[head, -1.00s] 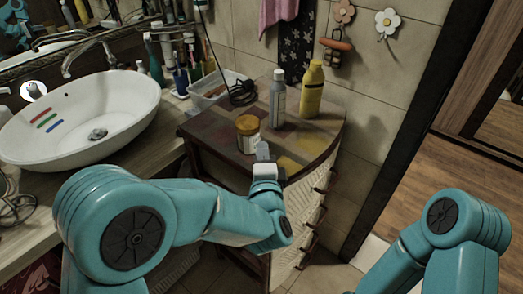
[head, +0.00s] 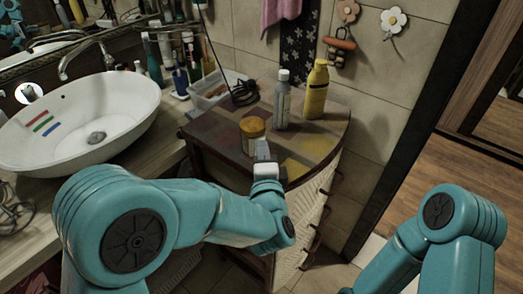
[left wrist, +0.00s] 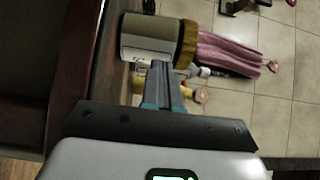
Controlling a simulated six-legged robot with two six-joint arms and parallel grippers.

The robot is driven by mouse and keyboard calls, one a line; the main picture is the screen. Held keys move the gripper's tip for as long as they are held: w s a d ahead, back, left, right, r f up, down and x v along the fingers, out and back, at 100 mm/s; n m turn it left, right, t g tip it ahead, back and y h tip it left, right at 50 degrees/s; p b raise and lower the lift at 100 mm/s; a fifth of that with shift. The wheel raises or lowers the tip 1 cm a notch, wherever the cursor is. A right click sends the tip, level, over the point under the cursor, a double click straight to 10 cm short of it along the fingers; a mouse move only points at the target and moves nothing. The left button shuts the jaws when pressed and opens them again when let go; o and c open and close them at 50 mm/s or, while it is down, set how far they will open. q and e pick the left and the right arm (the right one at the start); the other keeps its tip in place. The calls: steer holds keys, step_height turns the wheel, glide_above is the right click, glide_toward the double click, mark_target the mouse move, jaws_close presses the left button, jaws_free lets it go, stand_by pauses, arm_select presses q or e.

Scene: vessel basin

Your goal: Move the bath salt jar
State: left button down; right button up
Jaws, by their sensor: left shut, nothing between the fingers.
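The bath salt jar (head: 252,142), with a yellow-brown lid and a pale label, stands upright on the wooden cabinet top. In the left wrist view the jar (left wrist: 150,43) appears on its side, with its lid to the right. My left gripper (head: 262,149) is shut and empty, right in front of the jar and a little to its right. In the left wrist view the closed fingers (left wrist: 161,78) overlap the jar's lower edge; I cannot tell whether they touch it. My right gripper is out of view; only that arm shows.
On the cabinet top (head: 211,132), a grey bottle (head: 282,103) and a yellow bottle (head: 315,94) stand behind and right of the jar. A plastic bin (head: 207,97) stands behind. A white basin (head: 85,125) is at left. The cabinet top's right part is clear.

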arm_select(q)
steer(key=w+a, duration=0.2)
steer(key=a, duration=0.1)
steer(key=w+a, duration=0.5)
steer(key=a, duration=0.1)
steer(key=shift+w+a+b, duration=0.2)
steer(key=shift+w+b, duration=0.05)
steer(key=shift+b, duration=0.05)
steer(key=shift+d, duration=0.1)
stand_by(0.7)
